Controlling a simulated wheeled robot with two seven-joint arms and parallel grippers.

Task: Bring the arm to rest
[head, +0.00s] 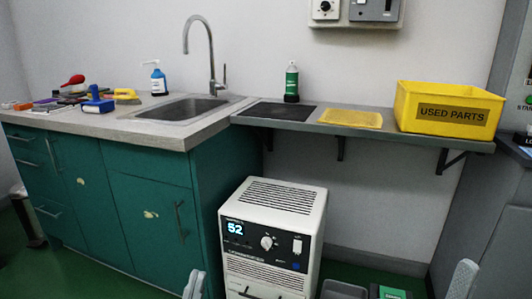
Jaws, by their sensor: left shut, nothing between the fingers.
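My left gripper (195,285) shows at the bottom edge, left of the white dehumidifier-like unit (268,235) and in front of the green cabinet. Its light grey fingers are shut with nothing between them. A similar grey part of my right gripper (462,281) shows at the bottom right, cut off by the frame edge. Its jaw state cannot be made out. Neither gripper appears to touch anything. The rest of both arms is outside the view.
The grey counter (205,135) has a sink (183,108), with tools cluttered at its left. A lower shelf (372,131) bears a yellow USED PARTS bin (400,108), a yellow mat (351,118) and a green bottle (291,83). Dark bins (344,290) stand on the floor.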

